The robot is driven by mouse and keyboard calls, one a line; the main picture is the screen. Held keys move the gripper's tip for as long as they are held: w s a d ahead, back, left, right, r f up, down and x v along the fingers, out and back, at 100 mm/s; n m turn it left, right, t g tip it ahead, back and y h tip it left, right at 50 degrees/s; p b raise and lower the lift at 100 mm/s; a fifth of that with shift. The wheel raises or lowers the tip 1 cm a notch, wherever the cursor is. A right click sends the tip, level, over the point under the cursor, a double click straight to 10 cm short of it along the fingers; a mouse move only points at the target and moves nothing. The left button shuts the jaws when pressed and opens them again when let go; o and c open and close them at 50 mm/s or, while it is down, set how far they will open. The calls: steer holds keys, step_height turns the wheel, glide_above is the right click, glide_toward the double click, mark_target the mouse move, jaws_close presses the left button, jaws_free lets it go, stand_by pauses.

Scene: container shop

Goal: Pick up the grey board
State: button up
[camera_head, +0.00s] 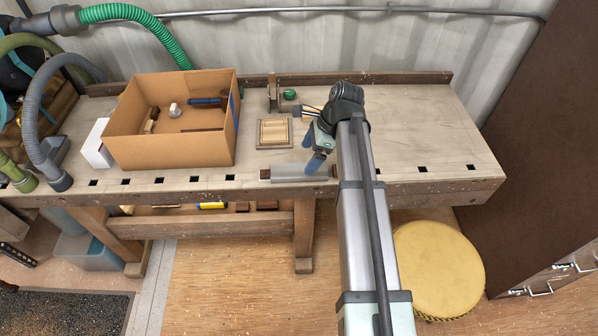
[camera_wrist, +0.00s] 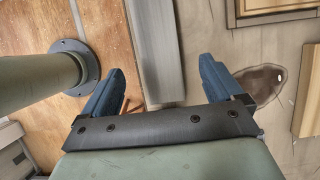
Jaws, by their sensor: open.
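The grey board (camera_head: 292,173) lies flat along the front edge of the wooden workbench, below and slightly left of my gripper in the head view. My gripper (camera_head: 311,152) has blue fingers and is open and empty above the bench. In the wrist view the board (camera_wrist: 155,45) runs from the top edge down between the two spread fingers of my gripper (camera_wrist: 160,82). I cannot tell the exact height of the fingers above the board.
A cardboard box (camera_head: 170,153) with small items stands left on the workbench (camera_head: 430,140). A wooden framed panel (camera_head: 274,133) lies behind the board. The bench's right side is clear. A round stool (camera_head: 440,268) stands in front.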

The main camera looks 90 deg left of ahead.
mark_target(299, 170)
steer(key=shift+x, duration=3.15)
steer(key=shift+d+r, duration=0.1)
steer(key=shift+c, duration=0.3)
steer(key=c, duration=1.2)
steer(key=shift+o, duration=0.2)
steer(key=shift+r, duration=0.15)
steer(key=shift+r, duration=0.55)
step_height(299, 170, up, 2)
steer(key=shift+r, duration=0.15)
steer(key=d, duration=1.7)
steer(key=w+a+r, duration=0.2)
steer(key=w+a, duration=0.1)
steer(key=a, duration=1.1)
steer(key=w+a+r, duration=0.2)
steer(key=w+a, duration=0.2)
steer(key=a, duration=1)
steer(key=w+a+r, duration=0.2)
steer(key=w+a, duration=0.1)
steer(key=a, duration=1.2)
steer(key=shift+w, duration=0.35)
